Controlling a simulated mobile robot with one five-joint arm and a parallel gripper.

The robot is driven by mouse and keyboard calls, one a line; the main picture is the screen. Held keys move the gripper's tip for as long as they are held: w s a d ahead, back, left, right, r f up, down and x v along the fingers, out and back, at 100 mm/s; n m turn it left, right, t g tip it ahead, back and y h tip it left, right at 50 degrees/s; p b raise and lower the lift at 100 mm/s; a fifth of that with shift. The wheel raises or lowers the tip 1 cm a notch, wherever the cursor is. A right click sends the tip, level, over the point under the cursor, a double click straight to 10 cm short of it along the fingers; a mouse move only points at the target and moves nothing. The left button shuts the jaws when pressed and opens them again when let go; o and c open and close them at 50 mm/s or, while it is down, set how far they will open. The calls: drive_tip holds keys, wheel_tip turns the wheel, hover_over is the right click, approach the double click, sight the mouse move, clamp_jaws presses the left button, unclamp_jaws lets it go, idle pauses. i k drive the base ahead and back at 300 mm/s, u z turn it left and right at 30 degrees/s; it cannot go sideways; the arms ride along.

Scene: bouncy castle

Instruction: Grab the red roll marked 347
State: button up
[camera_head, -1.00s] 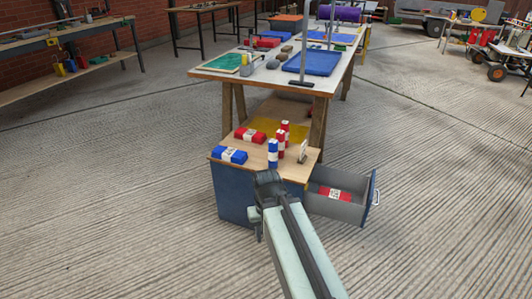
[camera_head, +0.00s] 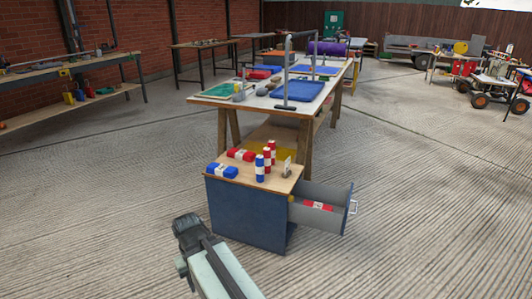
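Several red rolls with white labels are in view, and the numbers are too small to read. One red roll (camera_head: 241,155) lies on the wooden top of a blue cabinet (camera_head: 245,215). Two red rolls (camera_head: 267,157) (camera_head: 274,150) stand upright near the middle of that top. Another red roll (camera_head: 318,205) lies in the open grey drawer (camera_head: 322,219) on the cabinet's right. My gripper (camera_head: 187,232) is in front of the cabinet, to its left and apart from every roll. Its fingers are hidden from this angle.
A blue roll (camera_head: 222,171) lies and another blue roll (camera_head: 260,169) stands on the cabinet top. A cluttered workbench (camera_head: 214,101) is behind. Open concrete floor lies left and right.

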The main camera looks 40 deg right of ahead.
sight(272, 144)
drive_tip(key=u, duration=0.15)
drive_tip(key=i, duration=2.95)
drive_tip(key=z, duration=0.4)
